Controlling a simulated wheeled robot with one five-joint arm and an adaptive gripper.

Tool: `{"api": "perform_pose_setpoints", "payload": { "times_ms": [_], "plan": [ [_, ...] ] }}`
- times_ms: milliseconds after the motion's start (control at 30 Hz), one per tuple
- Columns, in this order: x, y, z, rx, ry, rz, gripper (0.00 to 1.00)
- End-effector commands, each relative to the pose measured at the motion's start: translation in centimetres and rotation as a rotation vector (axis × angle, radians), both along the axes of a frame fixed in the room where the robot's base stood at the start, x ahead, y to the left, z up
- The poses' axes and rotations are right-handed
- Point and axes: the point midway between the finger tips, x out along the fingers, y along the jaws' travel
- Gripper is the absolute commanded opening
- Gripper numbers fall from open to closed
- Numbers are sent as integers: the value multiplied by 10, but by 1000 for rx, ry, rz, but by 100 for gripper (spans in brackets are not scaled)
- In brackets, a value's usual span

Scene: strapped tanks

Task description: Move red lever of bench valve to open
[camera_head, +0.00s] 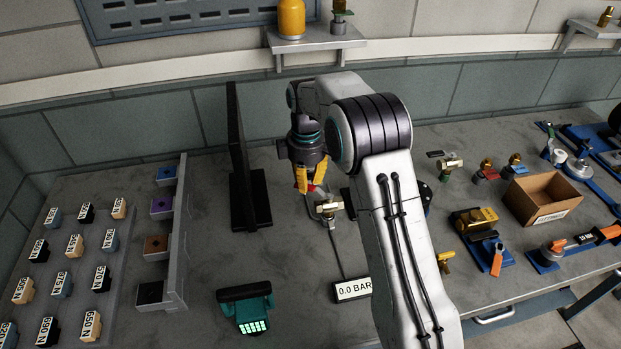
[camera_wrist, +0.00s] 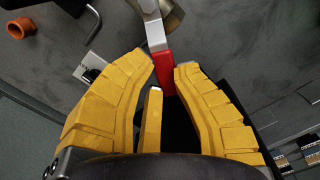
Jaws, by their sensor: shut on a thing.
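The bench valve (camera_head: 328,208) is a brass body on the bench, with a thin line running to a display (camera_head: 353,290) that reads 0.0 BAR. My gripper (camera_head: 308,184) reaches down just behind and left of the valve. In the wrist view, the red lever (camera_wrist: 165,75) lies between the yellow fingertips of my gripper (camera_wrist: 165,66), which are shut on it. The lever's bare metal part (camera_wrist: 153,27) runs up to the brass valve body (camera_wrist: 173,16). In the head view the lever is mostly hidden by the fingers.
A dark upright panel (camera_head: 238,150) stands left of my gripper. A teal device with lit keys (camera_head: 247,308) lies in front. Labelled weights (camera_head: 73,244) and a shelf with small blocks (camera_head: 158,245) are at left. A cardboard box (camera_head: 541,198) and tools are at right.

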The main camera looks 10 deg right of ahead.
Motion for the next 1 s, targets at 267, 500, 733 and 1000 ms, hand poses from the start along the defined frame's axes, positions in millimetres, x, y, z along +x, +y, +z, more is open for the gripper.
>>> {"api": "perform_pose_setpoints", "payload": {
  "times_ms": [267, 500, 733, 1000],
  "plan": [
    [-17, 7, -8, -2, 18, 242, 0],
    [-26, 9, -8, -1, 18, 397, 0],
    [-31, 10, -7, -1, 18, 483, 0],
    [-33, 10, -7, -1, 19, 519, 0]
  ]
}}
